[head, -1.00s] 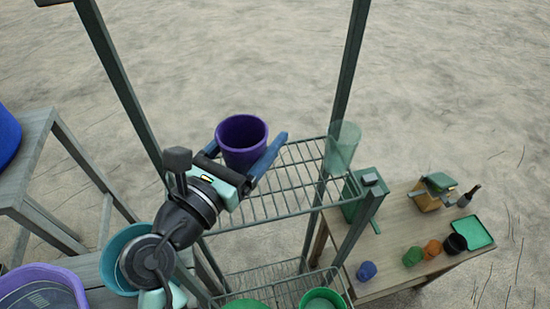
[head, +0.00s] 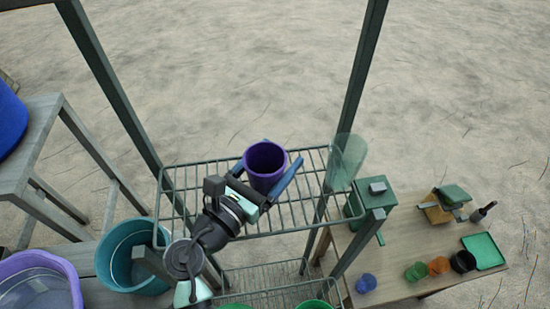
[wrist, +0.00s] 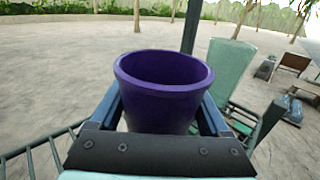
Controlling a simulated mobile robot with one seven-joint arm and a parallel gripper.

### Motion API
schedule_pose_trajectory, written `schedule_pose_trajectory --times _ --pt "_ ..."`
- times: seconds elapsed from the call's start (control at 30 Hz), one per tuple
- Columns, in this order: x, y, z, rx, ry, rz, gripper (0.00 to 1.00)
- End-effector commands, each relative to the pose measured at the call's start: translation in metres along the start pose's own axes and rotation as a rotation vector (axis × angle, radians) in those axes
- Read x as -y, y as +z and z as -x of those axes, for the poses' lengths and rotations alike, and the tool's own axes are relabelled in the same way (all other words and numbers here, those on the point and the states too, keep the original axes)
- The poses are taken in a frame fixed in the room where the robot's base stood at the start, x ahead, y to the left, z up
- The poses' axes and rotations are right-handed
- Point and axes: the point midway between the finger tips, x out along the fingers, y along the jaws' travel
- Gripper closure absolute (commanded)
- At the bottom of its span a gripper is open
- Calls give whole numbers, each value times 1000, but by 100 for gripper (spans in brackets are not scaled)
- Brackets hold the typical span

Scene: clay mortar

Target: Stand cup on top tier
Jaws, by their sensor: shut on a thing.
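The purple cup (head: 266,172) is upright between the blue fingers of my gripper (head: 272,181), which is shut on it. The cup also shows in the wrist view (wrist: 163,92), its open rim facing up, with a finger on each side. In the head view the cup appears over the wire top tier (head: 312,207) of a dark green metal rack. I cannot tell whether its base touches the wires. A translucent green cup (head: 346,160) stands at the right end of that tier, and also shows in the wrist view (wrist: 229,68).
Rack posts (head: 352,90) rise at the corners. Bare wires lie between the held cup and the green cup. Below right, a wooden table (head: 400,262) holds several small cups and a green tray (head: 483,251). Teal (head: 122,260) and purple tubs (head: 42,262) stand at lower left.

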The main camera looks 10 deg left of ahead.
Motion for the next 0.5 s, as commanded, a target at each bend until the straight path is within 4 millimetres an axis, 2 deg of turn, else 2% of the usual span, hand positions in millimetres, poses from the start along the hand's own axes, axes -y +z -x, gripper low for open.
schedule_pose_trajectory --times 0.43,0.47,0.5 --pt "0 -9 0 1 0 -1 84" --pt "0 -8 0 1 0 -1 16" --pt "0 -8 0 1 0 -1 9"
